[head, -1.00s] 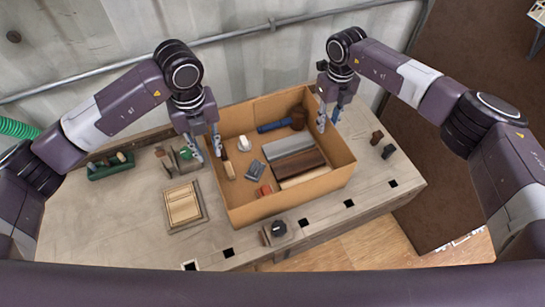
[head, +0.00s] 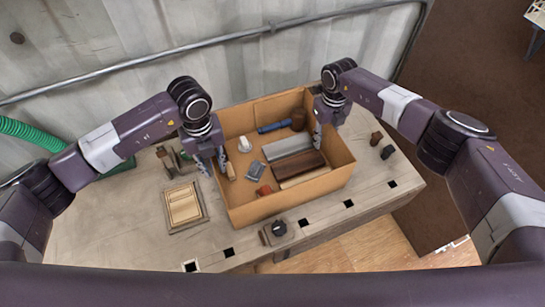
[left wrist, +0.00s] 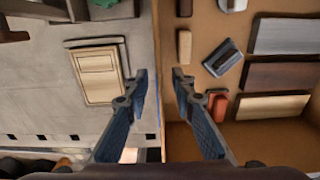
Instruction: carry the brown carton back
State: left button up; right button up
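The brown carton (head: 290,205) stands open-topped on the workbench with several things inside. It also shows in the left wrist view (left wrist: 290,138). My left gripper (head: 214,166) is at the carton's left wall. In the left wrist view its fingers (left wrist: 160,76) are spread, one on each side of the wall's edge, with gaps between. My right gripper (head: 325,135) is at the right wall. One finger shows inside the carton, apart from the wall; the other is largely hidden.
Inside the carton are a blue cylinder (head: 273,127), a dark brown block (head: 297,164) and a red piece (head: 264,190). A wooden tray (head: 185,206) lies left of the carton. A black round knob (head: 279,228) is in front, and small dark pieces (head: 387,152) are to the right.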

pick_arm(q)
grip_shut()
pick_arm(e)
grip_shut()
pick_arm(q)
jog(key=shift+w+r, duration=0.15)
jog(key=shift+r, duration=0.05)
pick_arm(e)
jog(key=shift+w+r, duration=0.15)
jog(key=shift+r, duration=0.05)
